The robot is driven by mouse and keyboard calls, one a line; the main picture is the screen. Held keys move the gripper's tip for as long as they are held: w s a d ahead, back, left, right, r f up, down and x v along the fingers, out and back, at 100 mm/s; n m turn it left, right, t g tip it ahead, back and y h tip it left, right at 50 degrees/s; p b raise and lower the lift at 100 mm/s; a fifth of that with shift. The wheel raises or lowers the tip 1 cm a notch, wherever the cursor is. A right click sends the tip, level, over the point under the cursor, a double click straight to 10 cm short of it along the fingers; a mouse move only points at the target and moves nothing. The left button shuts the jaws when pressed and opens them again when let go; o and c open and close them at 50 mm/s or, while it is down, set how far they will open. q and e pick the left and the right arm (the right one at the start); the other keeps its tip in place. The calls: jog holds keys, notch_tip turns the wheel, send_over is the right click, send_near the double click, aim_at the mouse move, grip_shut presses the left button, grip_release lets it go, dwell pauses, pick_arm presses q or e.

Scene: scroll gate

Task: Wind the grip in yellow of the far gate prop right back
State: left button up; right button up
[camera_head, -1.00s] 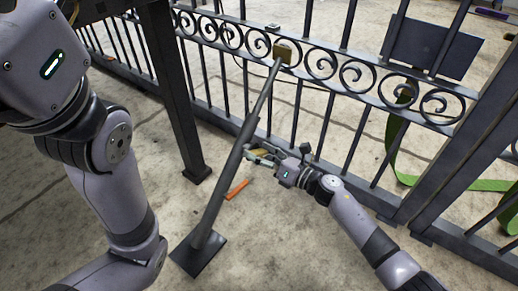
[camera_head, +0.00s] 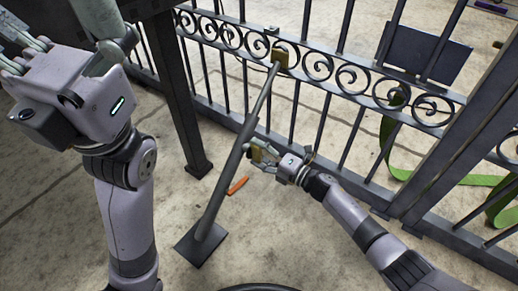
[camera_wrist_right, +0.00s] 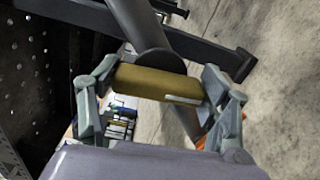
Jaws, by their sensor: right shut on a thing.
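The gate prop (camera_head: 224,182) is a dark slanted pole from a square foot plate (camera_head: 201,245) up to a yellowish pad (camera_head: 288,54) at the gate's scroll band. Its yellow grip (camera_wrist_right: 158,83) sticks out from the pole's right side, midway up. My right gripper (camera_head: 262,154) is shut on this grip. In the right wrist view the grip lies across between the two fingers (camera_wrist_right: 160,98), with a round dark disc and the pole behind it. My left gripper (camera_head: 14,52) is raised at the upper left, away from the prop, its fingers partly cut off by the picture edge.
The iron gate (camera_head: 330,70) with scrolls stands behind the prop, between a dark post (camera_head: 172,95) and a slanted frame at right. An orange stick (camera_head: 238,186) lies on the floor beside the pole. A green strap (camera_head: 395,150) lies by the gate. Floor left of the prop is clear.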

jog(key=shift+w+d+m, duration=0.1)
jog(key=shift+m, duration=0.8)
jog(key=shift+p, duration=0.3)
jog(key=o, duration=1.1)
jog(key=shift+o, duration=0.2)
jog(key=v, duration=1.2)
jog(key=shift+c, duration=0.3)
